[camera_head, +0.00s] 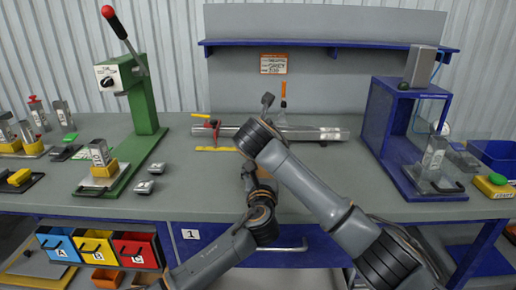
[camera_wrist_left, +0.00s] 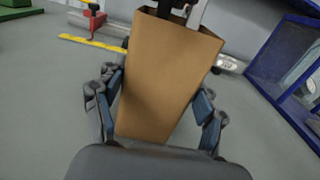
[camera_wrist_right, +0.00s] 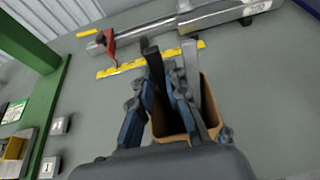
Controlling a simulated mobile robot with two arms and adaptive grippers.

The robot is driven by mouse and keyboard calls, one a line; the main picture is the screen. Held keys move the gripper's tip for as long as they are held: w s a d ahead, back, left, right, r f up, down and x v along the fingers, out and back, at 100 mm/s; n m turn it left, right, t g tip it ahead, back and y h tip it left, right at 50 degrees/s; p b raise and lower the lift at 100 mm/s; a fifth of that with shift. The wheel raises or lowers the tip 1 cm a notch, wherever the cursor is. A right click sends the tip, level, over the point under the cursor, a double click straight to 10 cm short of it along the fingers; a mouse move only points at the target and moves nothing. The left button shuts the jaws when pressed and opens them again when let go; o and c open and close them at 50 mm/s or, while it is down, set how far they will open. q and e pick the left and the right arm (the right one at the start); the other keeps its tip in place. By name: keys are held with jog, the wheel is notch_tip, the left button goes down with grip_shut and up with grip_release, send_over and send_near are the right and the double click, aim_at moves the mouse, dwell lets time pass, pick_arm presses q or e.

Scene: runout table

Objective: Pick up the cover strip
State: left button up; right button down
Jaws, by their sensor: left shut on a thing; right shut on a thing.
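A brown, open-ended, box-like piece (camera_wrist_left: 165,75) sits tilted between the fingers of my left gripper (camera_wrist_left: 160,100), which is shut on it from both sides. In the right wrist view its brown wall (camera_wrist_right: 208,92) shows beneath and beside my right gripper (camera_wrist_right: 170,70). The right gripper's fingers are close together at the open end of this piece. It appears shut on the piece, but the fingers hide the contact. I cannot tell for sure whether this brown piece is the cover strip.
A long metal bar (camera_head: 318,133) lies across the back of the table, with a red clamp (camera_head: 213,125) at its left. A yellow strip (camera_wrist_right: 130,68) lies in front. A green lever press (camera_head: 145,105) stands left, a blue frame (camera_head: 370,120) right. The table front is mostly clear.

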notch_tip(320, 180, up, 10)
dwell(0.5)
jog(key=shift+r, duration=0.1)
pick_arm(q)
jog(key=o, duration=1.2)
jog(key=shift+o, duration=0.2)
pick_arm(e)
notch_tip(320, 180, up, 6)
jog(key=shift+f, duration=0.1)
